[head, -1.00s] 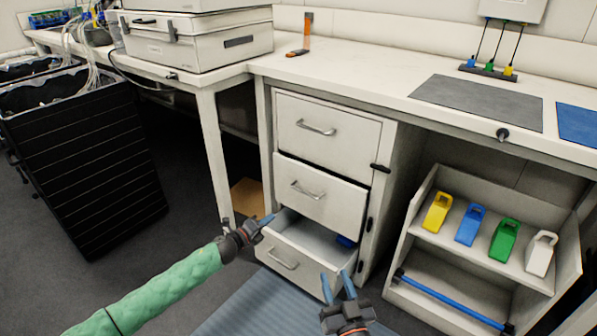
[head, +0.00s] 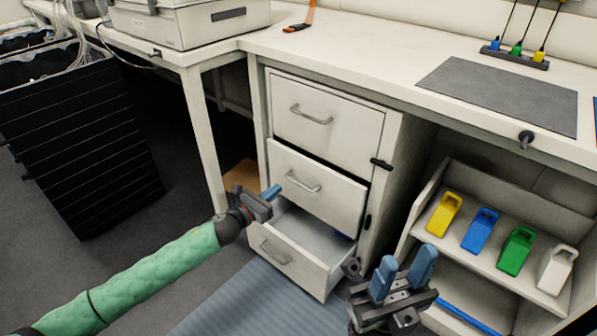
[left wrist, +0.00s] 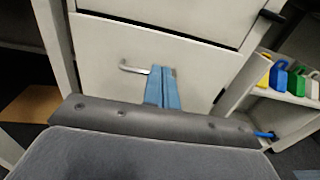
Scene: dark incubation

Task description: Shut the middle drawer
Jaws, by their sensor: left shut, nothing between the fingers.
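The middle drawer (head: 325,195) of the white cabinet sticks out a little, with a dark gap along its top edge. Its metal handle (head: 303,182) is on the front. My left gripper (head: 271,191) is shut and empty, just left of and below that handle in the head view. In the left wrist view its blue fingertips (left wrist: 162,72) overlap the right end of a handle (left wrist: 133,67) on a drawer front; I cannot tell whether they touch. My right gripper (head: 404,268) is open and empty, right of the cabinet in the picture.
The bottom drawer (head: 285,258) is pulled well out below; the top drawer (head: 325,122) looks shut. A shelf unit (head: 492,245) with coloured containers stands at the right. A black crate (head: 80,150) stands at the left. A blue mat (head: 240,305) lies in front.

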